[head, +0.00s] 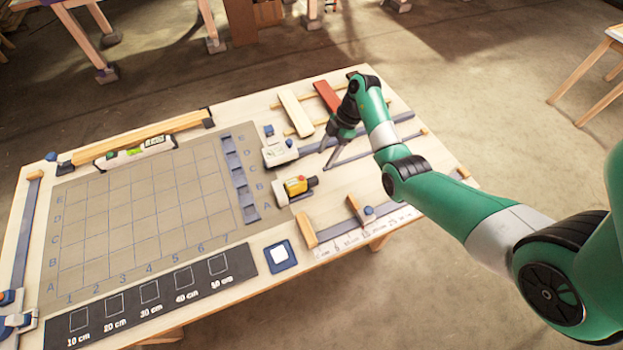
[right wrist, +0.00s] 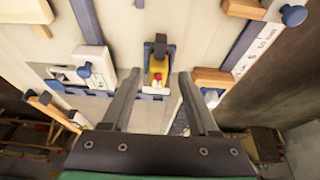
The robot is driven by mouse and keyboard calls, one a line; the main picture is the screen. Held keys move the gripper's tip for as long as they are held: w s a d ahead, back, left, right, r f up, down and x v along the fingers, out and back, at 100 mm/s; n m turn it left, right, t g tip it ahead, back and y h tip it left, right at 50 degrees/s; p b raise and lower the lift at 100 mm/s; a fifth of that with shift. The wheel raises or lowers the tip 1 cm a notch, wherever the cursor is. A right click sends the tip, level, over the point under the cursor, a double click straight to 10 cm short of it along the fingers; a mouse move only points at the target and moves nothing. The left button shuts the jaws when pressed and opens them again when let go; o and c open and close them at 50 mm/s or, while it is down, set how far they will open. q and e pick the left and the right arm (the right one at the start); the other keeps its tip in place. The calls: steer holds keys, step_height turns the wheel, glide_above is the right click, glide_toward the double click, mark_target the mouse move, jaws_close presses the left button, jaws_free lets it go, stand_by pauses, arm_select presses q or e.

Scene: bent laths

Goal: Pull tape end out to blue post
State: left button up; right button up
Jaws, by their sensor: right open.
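The yellow tape measure (head: 296,186) sits in a light holder with a dark end on the right half of the workbench, lying right of the grid mat. It also shows in the right wrist view (right wrist: 158,70), where it appears between my open fingers. My right gripper (head: 329,158) is open and empty above the bench, behind and to the right of the tape. A small blue post (head: 369,210) stands near the numbered scale at the bench's front right; a blue knob there shows in the right wrist view (right wrist: 293,15). I cannot make out the tape's end. My left gripper is out of view.
A white box (head: 279,153) stands behind the tape. A blue pad with a white square (head: 281,256) lies at the front edge. The grid mat (head: 140,215) fills the left. Wooden blocks and rails flank the free bench surface at right.

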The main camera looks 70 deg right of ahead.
mark_target(312, 180)
steer(key=b+x, duration=0.4)
steer(key=x, duration=0.7)
steer(key=shift+f, duration=0.2)
jaws_close()
stand_by(0.9)
